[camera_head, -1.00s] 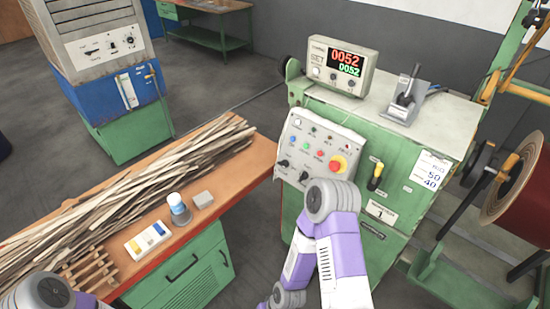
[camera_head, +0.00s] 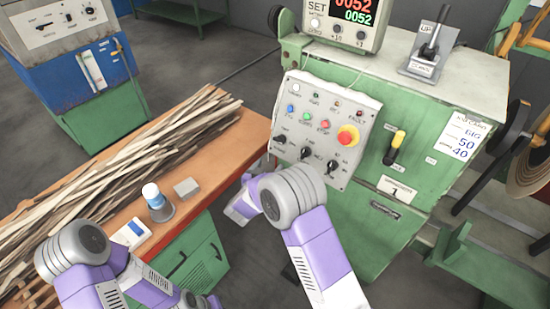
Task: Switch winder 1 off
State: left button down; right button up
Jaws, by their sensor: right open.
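Winder 1 is the green cabinet (camera_head: 350,222) with a plate marked "1" (camera_head: 397,188). Its tilted grey control panel (camera_head: 315,108) carries small lamps, coloured buttons, a red emergency button on a yellow base (camera_head: 347,136) and several black rotary knobs. A yellow-and-black lever switch (camera_head: 394,148) sits to the right of the panel, its yellow end up. The counter box (camera_head: 342,22) above shows lit red and green digits, 0052. My right gripper (camera_head: 240,205) is low, left of the cabinet and below the panel, touching nothing I can make out; its fingers are partly hidden by my arm. My left gripper is out of sight.
A lever marked UP (camera_head: 430,45) stands on the cabinet top. Floor shows between bench and cabinet.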

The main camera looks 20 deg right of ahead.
aim_at(278, 141)
notch_tip(278, 141, up, 7)
jog(key=s+a+m+g+h+b, duration=0.1)
jog(key=a+m+g+h+b, duration=0.15)
jog(key=m+h, duration=0.2)
jog(key=shift+n+t+h, duration=0.25)
jog(key=shift+n+t, duration=0.1)
jog(key=shift+t, duration=0.1)
jog(key=x, duration=0.2)
jog(key=b+x, duration=0.1)
jog(key=x, duration=0.4)
jog(key=shift+d+r, duration=0.1)
jog(key=shift+r, duration=0.15)
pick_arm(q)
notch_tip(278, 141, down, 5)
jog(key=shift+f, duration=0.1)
